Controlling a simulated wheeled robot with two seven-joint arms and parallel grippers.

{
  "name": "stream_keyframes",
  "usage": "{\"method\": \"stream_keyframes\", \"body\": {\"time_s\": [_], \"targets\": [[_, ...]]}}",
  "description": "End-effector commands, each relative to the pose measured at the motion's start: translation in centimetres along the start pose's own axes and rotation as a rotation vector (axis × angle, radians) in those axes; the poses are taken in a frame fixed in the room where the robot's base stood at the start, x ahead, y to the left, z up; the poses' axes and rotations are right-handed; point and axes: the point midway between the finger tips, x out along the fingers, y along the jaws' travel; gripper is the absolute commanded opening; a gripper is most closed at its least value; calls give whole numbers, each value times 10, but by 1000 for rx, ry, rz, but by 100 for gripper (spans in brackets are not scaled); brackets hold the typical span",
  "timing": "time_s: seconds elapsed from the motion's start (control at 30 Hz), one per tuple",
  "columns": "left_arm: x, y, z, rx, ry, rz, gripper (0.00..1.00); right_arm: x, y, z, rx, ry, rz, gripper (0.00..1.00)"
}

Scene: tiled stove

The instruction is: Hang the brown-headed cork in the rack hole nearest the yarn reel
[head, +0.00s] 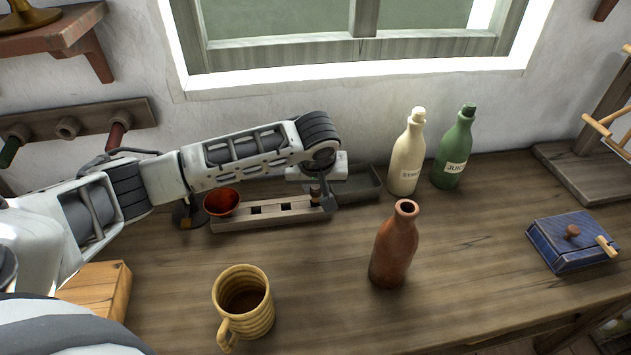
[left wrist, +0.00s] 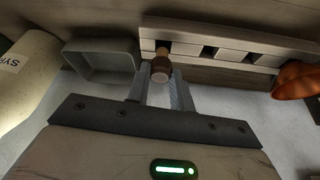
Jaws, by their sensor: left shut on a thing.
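My left gripper (head: 325,198) is shut on the cork, at the right end of the wooden rack (head: 280,218) in the head view. In the left wrist view, the cork (left wrist: 161,68) has a dark brown head and a paler tip between the fingertips of my left gripper (left wrist: 160,82). The tip overlaps the end hole of the rack (left wrist: 190,35), by the grey tray; I cannot tell whether it is inside. Other dark square holes run along the rack. I cannot identify the yarn reel with certainty. My right gripper is out of view.
The grey tray (head: 362,184) adjoins the rack's right end; an orange bowl (head: 221,203) is at its left. Cream (head: 406,155) and green (head: 454,150) bottles stand behind a brown bottle (head: 393,247). A yellow mug (head: 243,299) and blue box (head: 570,243) stand forward. Centre right is clear.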

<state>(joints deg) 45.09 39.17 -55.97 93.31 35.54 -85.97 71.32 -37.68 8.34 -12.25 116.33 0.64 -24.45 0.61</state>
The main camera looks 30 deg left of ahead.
Motion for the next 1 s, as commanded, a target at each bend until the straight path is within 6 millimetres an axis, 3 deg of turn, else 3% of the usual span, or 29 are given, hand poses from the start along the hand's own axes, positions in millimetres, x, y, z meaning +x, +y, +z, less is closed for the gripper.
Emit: {"method": "stream_keyframes", "body": {"time_s": [1.0], "targets": [[24, 0, 10, 0, 0, -1, 0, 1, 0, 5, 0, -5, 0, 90]]}}
